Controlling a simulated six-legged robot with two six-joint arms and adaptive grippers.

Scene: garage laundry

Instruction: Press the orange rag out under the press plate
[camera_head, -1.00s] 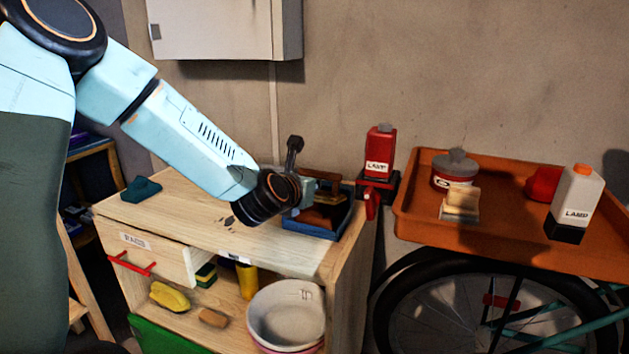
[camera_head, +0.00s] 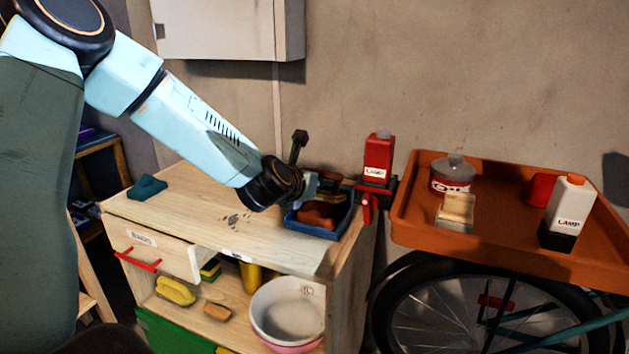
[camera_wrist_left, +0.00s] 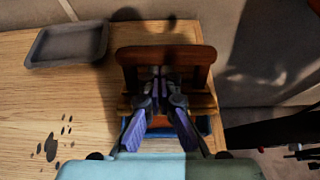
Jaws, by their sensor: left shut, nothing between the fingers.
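The orange rag (camera_head: 317,215) lies in a blue tray (camera_head: 318,236) at the bench's back right corner. My left gripper (camera_head: 311,184) is shut and empty, just above the tray by the plate. In the left wrist view its fingers (camera_wrist_left: 160,90) overlap the plate, so I cannot tell whether they touch it. A little orange rag (camera_wrist_left: 160,121) shows between them. My right gripper is out of view.
Dark spots (camera_head: 236,220) mark the bench top. A teal cloth (camera_head: 147,187) lies at its left, and the wrist view shows a grey tray (camera_wrist_left: 68,44). A red lamp bottle (camera_head: 377,160) stands close right of the blue tray. An orange tray (camera_head: 415,205) holds bottles.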

